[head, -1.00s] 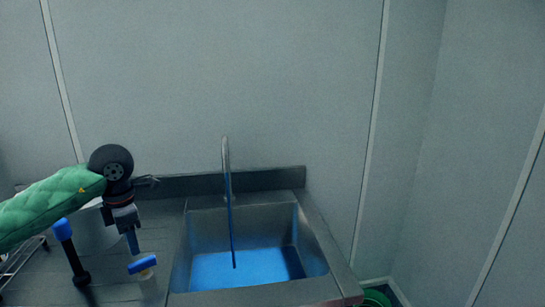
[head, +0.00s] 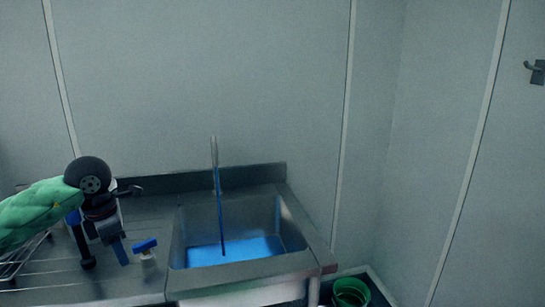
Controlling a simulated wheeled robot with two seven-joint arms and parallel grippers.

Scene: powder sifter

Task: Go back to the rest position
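My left gripper (head: 118,250) hangs pointing down at the lower left, over the steel counter (head: 60,290) left of the sink. Its arm comes in from the left in a green quilted sleeve with a black round joint. One blue-tipped finger shows clearly, so I cannot tell whether the gripper is open or shut. Nothing is clearly seen held in it. My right gripper is out of view.
A small blue-topped item (head: 145,245) stands just right of the gripper. A black upright piece with a blue top (head: 86,250) stands left of it. The steel sink (head: 285,225) has a tall tap (head: 215,170). A green bucket (head: 350,292) is on the floor at right.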

